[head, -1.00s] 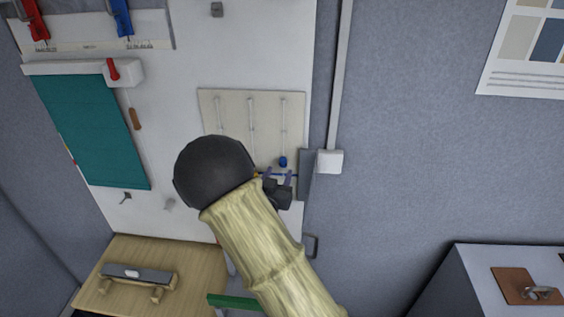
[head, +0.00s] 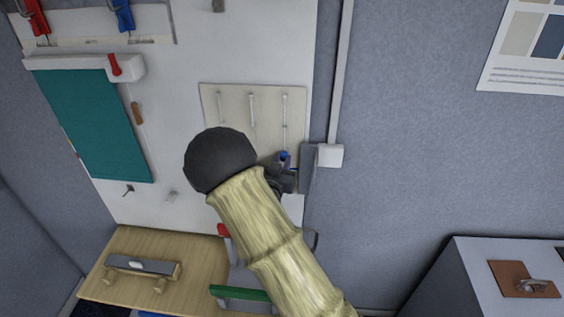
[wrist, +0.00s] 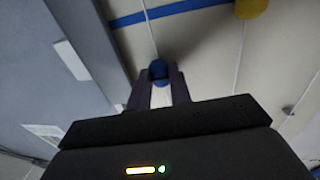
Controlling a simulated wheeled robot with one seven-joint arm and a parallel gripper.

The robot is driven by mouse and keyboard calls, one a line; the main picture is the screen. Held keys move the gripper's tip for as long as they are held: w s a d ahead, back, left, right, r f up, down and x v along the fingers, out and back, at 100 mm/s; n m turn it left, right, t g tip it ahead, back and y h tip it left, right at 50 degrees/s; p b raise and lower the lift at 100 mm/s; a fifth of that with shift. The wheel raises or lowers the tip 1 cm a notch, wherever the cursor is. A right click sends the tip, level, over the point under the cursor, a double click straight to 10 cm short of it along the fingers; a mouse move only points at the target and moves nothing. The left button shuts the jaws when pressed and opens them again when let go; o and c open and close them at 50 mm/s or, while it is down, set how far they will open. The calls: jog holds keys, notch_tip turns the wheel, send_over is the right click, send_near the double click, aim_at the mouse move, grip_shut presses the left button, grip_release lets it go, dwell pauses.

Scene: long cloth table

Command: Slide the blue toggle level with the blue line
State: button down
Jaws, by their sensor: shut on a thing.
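The pale slider panel (head: 231,94) hangs on the white board and has several upright grooves. The blue toggle (head: 284,155) sits on the rightmost groove. My gripper (head: 282,164) is at it, with its fingers on either side. In the wrist view the blue toggle (wrist: 158,70) is between my two fingertips (wrist: 159,82), which are shut on it. The blue line (wrist: 172,12) crosses that groove near the top of the wrist picture, apart from the toggle. A yellow toggle (wrist: 251,8) shows at the wrist view's top right. My arm hides the panel's lower part in the head view.
A grey panel edge (head: 307,167) and a white box (head: 330,156) stand close to the right of my gripper. A teal sheet (head: 92,125) hangs at the left. A wooden table (head: 132,245) is below. A grey cabinet (head: 450,285) is at the lower right.

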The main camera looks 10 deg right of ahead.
notch_tip(320, 180, down, 6)
jog(key=b, duration=0.7)
jog(key=shift+f+b, duration=0.25)
jog(key=shift+b, duration=0.1)
jog(key=c, duration=1.3)
grip_release()
jog(key=shift+r, duration=0.1)
jog(key=shift+o, duration=0.2)
jog(key=shift+s+a, duration=0.1)
jog(key=b+v, duration=0.5)
jog(key=v, duration=1.2)
jog(key=shift+b, duration=0.4)
jog(key=shift+s, duration=0.15)
